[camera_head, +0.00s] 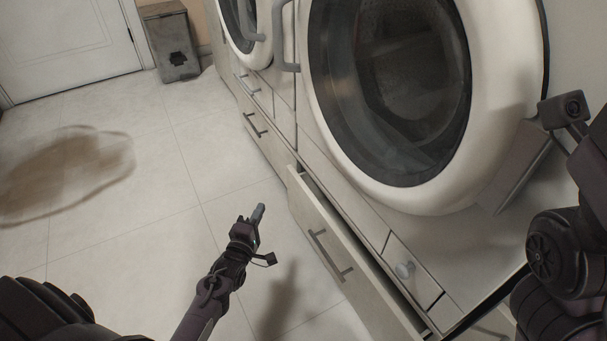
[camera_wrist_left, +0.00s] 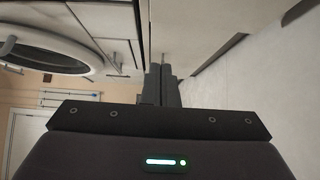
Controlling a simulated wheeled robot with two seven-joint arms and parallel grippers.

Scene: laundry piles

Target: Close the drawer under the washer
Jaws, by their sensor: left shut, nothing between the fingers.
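The drawer (camera_head: 322,238) under the large front washer is pulled out, with a pale front panel, a grey bar handle and a dark gap behind the panel. My left gripper (camera_head: 260,211) is shut and empty. It appears just left of the drawer front in the head view, over the floor, with no clear contact. In the left wrist view its fingers (camera_wrist_left: 161,86) are together. The washer (camera_head: 483,80) has a round dark glass door in a white ring. My right arm shows at the right edge near the washer; its fingertips cannot be made out.
A second washer (camera_head: 262,52) stands farther back, with a shut drawer (camera_head: 262,143) below it. A grey bin (camera_head: 172,45) stands by the white door (camera_head: 65,40). The tiled floor at left is mostly clear, with a brown patch (camera_head: 65,170).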

